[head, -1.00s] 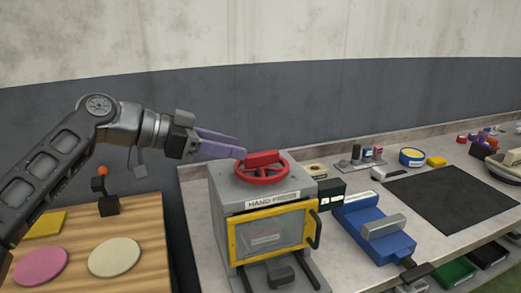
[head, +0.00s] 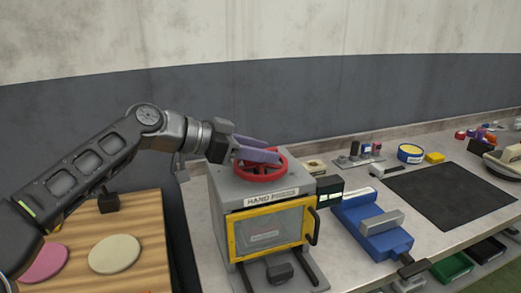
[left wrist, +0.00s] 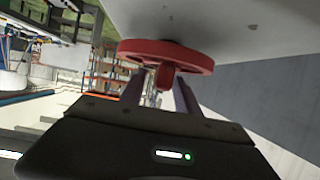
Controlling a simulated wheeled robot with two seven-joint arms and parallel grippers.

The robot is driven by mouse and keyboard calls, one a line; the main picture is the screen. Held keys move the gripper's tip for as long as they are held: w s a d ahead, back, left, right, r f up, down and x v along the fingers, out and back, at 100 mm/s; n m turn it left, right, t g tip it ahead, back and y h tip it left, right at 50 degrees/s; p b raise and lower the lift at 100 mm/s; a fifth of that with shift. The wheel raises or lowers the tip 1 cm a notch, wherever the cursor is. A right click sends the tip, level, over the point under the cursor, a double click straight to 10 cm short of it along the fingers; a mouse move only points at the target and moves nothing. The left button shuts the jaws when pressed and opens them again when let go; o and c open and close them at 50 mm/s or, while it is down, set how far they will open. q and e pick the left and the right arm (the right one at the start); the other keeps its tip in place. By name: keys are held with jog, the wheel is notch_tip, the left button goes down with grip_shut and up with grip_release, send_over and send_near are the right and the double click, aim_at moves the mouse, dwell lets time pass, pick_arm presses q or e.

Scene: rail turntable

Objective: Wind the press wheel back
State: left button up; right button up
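The red press wheel (head: 284,170) lies flat on top of the grey hand press (head: 220,193), which has a yellow-framed window door. My left gripper (head: 277,153) is over the wheel, its two purple fingers apart and reaching across it from the left. They hide much of the wheel's raised red grip. In the left wrist view the wheel (left wrist: 196,57) shows edge on, with its grip (left wrist: 164,76) between the open fingers (left wrist: 158,92). A gap seems to show on each side of the grip. My right gripper is not in view.
A blue vise (head: 375,232) stands right of the press, with a black mat (head: 450,197) beyond it. A wooden board with a cream disc (head: 114,254) and a pink disc (head: 45,262) is at the left. The wall (head: 80,130) rises behind the bench.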

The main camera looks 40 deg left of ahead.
pick_arm(q)
jog(key=shift+c, duration=0.4)
grip_shut()
